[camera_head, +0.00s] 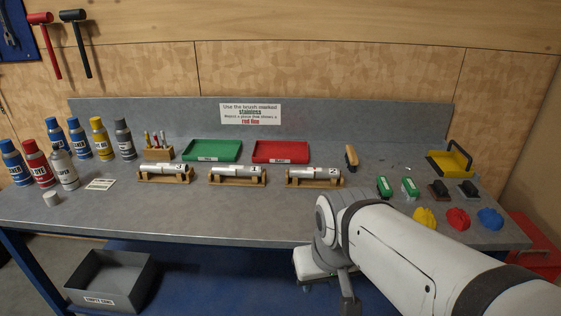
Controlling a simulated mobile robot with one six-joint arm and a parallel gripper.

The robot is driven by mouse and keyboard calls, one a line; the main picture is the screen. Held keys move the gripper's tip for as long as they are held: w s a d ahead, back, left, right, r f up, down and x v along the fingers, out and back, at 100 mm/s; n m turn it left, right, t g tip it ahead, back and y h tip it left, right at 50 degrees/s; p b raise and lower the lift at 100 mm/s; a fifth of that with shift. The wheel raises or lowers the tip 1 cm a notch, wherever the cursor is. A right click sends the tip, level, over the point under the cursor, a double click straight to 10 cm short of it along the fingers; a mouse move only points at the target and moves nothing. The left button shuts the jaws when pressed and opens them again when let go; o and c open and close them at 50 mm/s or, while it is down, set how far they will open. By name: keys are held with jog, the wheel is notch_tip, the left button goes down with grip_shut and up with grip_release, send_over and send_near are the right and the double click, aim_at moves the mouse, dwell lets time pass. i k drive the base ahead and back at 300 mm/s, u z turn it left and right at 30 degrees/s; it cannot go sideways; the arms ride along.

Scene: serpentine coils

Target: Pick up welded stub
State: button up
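Three silvery metal stubs lie level on separate wooden cradles along the middle of the grey bench. The left stub (160,169), middle stub (233,171) and right stub (312,173) each have a joint band partway along and a small dark mark near the right end. The marks are too small to read surely. A small reddish spot shows on the right stub; I cannot tell if it is a line. My white arm reaches in from the lower right, below and right of the right stub. I cannot make out my gripper's fingers.
A green tray (212,150) and a red tray (281,152) sit behind the cradles. Spray cans (78,140) crowd the left. Brushes, green boxes (410,187) and coloured lumps (458,218) lie right. A grey bin (110,266) is below. The bench front left of my arm is clear.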

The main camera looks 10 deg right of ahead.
aim_at(311, 173)
jog(key=i, duration=1)
jog(key=u, duration=0.05)
